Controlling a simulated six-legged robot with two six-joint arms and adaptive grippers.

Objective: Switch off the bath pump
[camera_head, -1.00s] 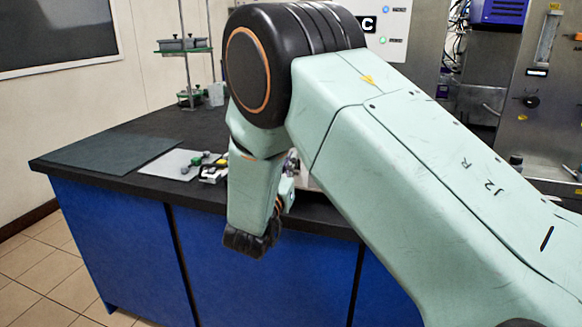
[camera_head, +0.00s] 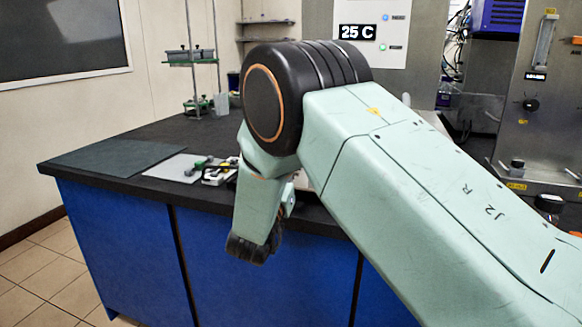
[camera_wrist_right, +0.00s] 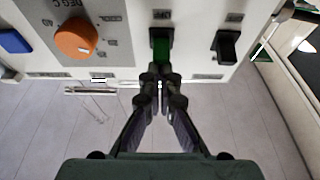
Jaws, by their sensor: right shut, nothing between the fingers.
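In the right wrist view, a pale control panel (camera_wrist_right: 120,62) carries an orange knob (camera_wrist_right: 76,39) with a "DEG C" scale. Right of the knob is a green switch (camera_wrist_right: 160,42) in a dark frame, and further right a black switch (camera_wrist_right: 228,46). Their small labels are too blurred to read, so I cannot tell which is the pump's. My right gripper (camera_wrist_right: 160,80) is shut and empty, its tips just below the green switch; contact is unclear. In the head view my right arm hides the gripper and most of the bath. My left gripper is out of view.
A white panel with a "25 C" display (camera_head: 357,32) stands behind the arm. The dark bench top (camera_head: 130,160) holds a grey sheet (camera_head: 172,168) with small tools and a rack stand (camera_head: 190,60). Metal equipment (camera_head: 545,110) stands at right.

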